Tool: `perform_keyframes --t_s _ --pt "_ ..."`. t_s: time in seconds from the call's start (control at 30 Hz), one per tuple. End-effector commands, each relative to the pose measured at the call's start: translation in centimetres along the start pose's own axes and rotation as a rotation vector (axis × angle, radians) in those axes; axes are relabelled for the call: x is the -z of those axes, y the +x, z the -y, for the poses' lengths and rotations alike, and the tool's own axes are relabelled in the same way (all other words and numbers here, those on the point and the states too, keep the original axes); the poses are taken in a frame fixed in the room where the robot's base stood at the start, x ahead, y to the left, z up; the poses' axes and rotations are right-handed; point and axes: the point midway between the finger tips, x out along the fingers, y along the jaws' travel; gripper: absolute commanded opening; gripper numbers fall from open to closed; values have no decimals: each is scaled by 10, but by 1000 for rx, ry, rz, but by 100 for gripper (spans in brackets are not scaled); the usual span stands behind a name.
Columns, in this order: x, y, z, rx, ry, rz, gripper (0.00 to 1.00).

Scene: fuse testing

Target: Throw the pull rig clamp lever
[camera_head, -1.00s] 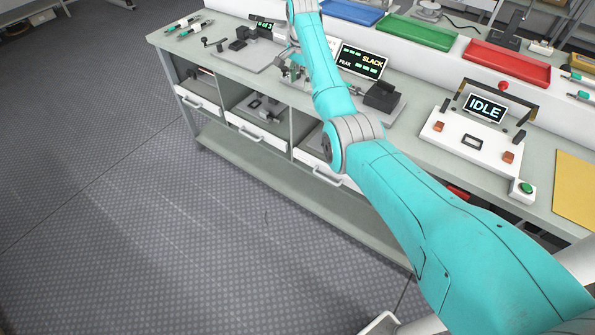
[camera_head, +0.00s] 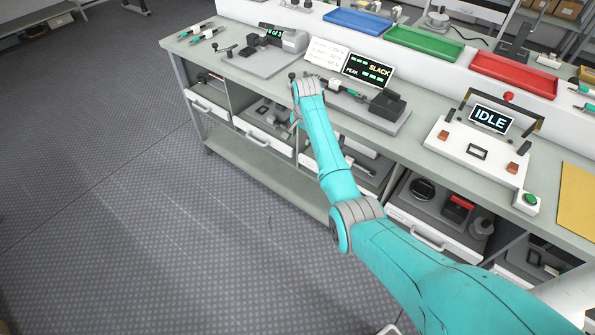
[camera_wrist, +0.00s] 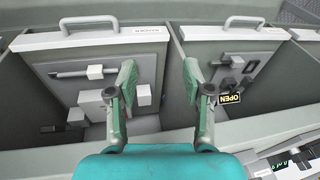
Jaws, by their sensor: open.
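The pull rig (camera_head: 382,122) stands mid-bench in the head view, a grey plate with a black block (camera_head: 388,104) at its right end. A small black knob (camera_head: 293,75) shows at its left end, just beyond my wrist; I cannot tell for sure that it is the clamp lever. My gripper is mostly hidden by my arm in the head view. In the wrist view my gripper (camera_wrist: 160,85) is open and empty, pointing down over the drawers at the bench front. A corner of a device with green digits (camera_wrist: 278,165) shows at the lower right there.
The rig's display (camera_head: 368,70) reads SLACK, with a white card (camera_head: 326,54) beside it. A white tester with an IDLE screen (camera_head: 490,119) stands to the right. The floor in front is clear.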

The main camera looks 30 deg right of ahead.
Motion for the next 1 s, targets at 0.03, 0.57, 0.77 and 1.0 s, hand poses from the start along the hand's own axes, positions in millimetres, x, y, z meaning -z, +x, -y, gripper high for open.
perform_keyframes --t_s 0.03,0.57,0.77,1.0 --pt "-6 8 -3 5 -10 -4 51" --pt "-63 69 -33 79 -112 -68 51" --pt "-80 83 -42 101 -142 -88 51" --pt "-86 88 -46 111 -154 -97 51"
